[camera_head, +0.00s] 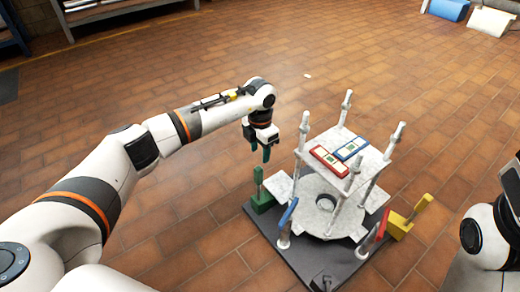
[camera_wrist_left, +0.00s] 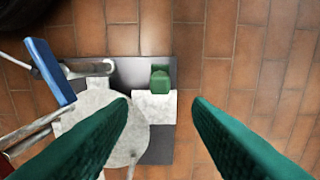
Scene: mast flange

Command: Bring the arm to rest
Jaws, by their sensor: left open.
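My left arm (camera_head: 100,190) reaches in from the left in the head view. Its gripper (camera_head: 261,152) points down above the floor, left of the flange stand (camera_head: 325,205). The green fingers are apart with nothing between them. In the left wrist view the two fingers of the left gripper (camera_wrist_left: 160,103) are spread wide. Beyond them lie a green block (camera_wrist_left: 160,80) and a white plate (camera_wrist_left: 155,105) at the stand's edge. My right arm (camera_head: 490,232) shows in part at the right edge; its gripper is not in view.
The stand has a dark base (camera_head: 318,268), upright posts and a top plate (camera_head: 362,165) with red and blue framed pieces. A green block (camera_head: 262,200) and a yellow block (camera_head: 402,225) sit at its sides. A shelf (camera_head: 110,10) stands at the back left. The tiled floor between is mostly clear.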

